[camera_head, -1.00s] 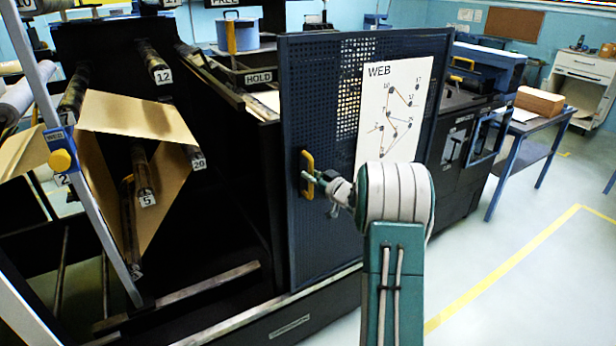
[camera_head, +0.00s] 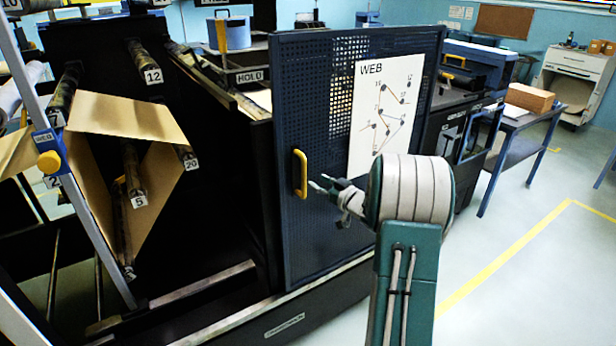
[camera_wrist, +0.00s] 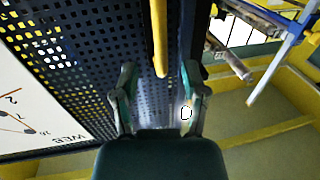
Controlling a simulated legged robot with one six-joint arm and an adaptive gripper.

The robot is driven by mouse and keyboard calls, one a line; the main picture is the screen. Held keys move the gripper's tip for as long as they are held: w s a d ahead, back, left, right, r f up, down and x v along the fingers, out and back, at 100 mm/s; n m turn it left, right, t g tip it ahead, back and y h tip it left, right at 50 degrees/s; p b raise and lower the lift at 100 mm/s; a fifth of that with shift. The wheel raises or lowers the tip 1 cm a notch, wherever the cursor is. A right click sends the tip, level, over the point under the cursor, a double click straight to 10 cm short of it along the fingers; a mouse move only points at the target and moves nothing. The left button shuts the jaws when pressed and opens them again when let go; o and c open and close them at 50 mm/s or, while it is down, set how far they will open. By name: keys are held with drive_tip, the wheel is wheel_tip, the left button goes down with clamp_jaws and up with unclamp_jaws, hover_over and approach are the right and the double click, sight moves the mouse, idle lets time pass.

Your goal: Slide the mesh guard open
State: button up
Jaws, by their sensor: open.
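The mesh guard (camera_head: 318,235) is a dark blue perforated panel in a frame on the machine's side. Its yellow handle (camera_head: 300,174) stands upright near the guard's left edge. A white WEB chart (camera_head: 386,112) is fixed on the guard. My gripper (camera_head: 318,186) is open and empty, just right of the handle and apart from it. In the wrist view, the yellow handle (camera_wrist: 159,35) lies ahead of and between the open fingers of my gripper (camera_wrist: 160,95), beyond their tips. The mesh (camera_wrist: 85,50) fills the left of that view.
Left of the guard is the open machine bay with numbered rollers and a brown kraft web (camera_head: 130,118). A low rail (camera_head: 200,328) runs below the guard. A blue table (camera_head: 510,130) stands at the right. The floor (camera_head: 540,260) at the right is clear.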

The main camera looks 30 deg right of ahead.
drive_tip(key=s, duration=0.2)
drive_tip(key=s+d, duration=0.1)
drive_tip(key=s, duration=0.2)
idle(0.4)
drive_tip(key=s+a+r+m+g+h, duration=0.3)
drive_tip(key=a+r+g+h, duration=0.3)
drive_tip(key=a+r, duration=0.6)
drive_tip(key=s+a+f+g+y, duration=0.1)
drive_tip(key=s+a+f+g, duration=0.1)
drive_tip(key=s+a, duration=0.8)
drive_tip(key=s+a+f+n+g+y, duration=0.1)
drive_tip(key=s+a+f+g+y, duration=0.1)
drive_tip(key=s+a, duration=0.8)
drive_tip(key=s+f+g, duration=0.1)
drive_tip(key=s+g, duration=0.1)
drive_tip(key=s, duration=0.2)
drive_tip(key=shift+a, duration=0.15)
